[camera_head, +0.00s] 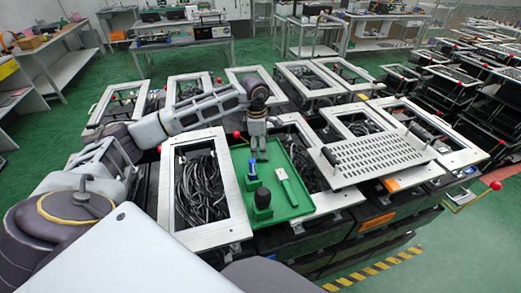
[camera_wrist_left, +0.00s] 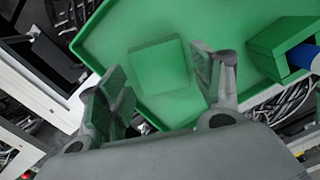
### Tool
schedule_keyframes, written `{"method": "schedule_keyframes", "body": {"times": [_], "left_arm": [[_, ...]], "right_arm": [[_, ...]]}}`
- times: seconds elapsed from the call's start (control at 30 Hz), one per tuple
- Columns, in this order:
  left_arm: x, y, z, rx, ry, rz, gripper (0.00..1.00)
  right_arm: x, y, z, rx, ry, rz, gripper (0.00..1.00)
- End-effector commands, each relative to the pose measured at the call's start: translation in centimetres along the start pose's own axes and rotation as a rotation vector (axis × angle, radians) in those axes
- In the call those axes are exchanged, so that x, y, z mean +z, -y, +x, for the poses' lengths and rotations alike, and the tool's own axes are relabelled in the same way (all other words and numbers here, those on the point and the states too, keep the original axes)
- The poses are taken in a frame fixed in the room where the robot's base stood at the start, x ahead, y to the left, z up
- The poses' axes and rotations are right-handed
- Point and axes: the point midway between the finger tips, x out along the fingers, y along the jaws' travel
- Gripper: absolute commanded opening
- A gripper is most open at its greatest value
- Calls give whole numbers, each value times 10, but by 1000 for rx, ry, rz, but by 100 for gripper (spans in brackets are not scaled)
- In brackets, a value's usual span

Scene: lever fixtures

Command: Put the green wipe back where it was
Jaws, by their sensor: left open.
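The green wipe (camera_wrist_left: 158,64) is a flat green square lying on the green tray (camera_wrist_left: 115,28) in the left wrist view. I cannot make it out in the head view, where my gripper seems to cover it. My left gripper (camera_head: 258,154) points down over the back of the tray (camera_head: 304,205). In the left wrist view the left gripper (camera_wrist_left: 160,78) is open, with its fingers apart on either side of the wipe and nothing held. I cannot tell the exact height above the wipe. My right gripper is in neither view.
A blue-topped item (camera_head: 251,172) in a green holder, a black-topped item (camera_head: 262,198) and a green-and-white brush (camera_head: 285,187) stand or lie on the tray. White frames with cables (camera_head: 200,190) and a perforated plate (camera_head: 378,155) surround it.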

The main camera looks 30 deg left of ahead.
Motion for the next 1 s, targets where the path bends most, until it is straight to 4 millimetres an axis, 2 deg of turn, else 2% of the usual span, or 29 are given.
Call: {"method": "schedule_keyframes", "body": {"times": [0.6,0.8,1.0], "left_arm": [[0,0,-87,2,1,0,66],[0,0,-100,1,0,-1,66],[0,0,-104,0,-1,0,66]], "right_arm": [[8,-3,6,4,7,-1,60],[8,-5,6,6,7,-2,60],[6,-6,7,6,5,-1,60]]}}
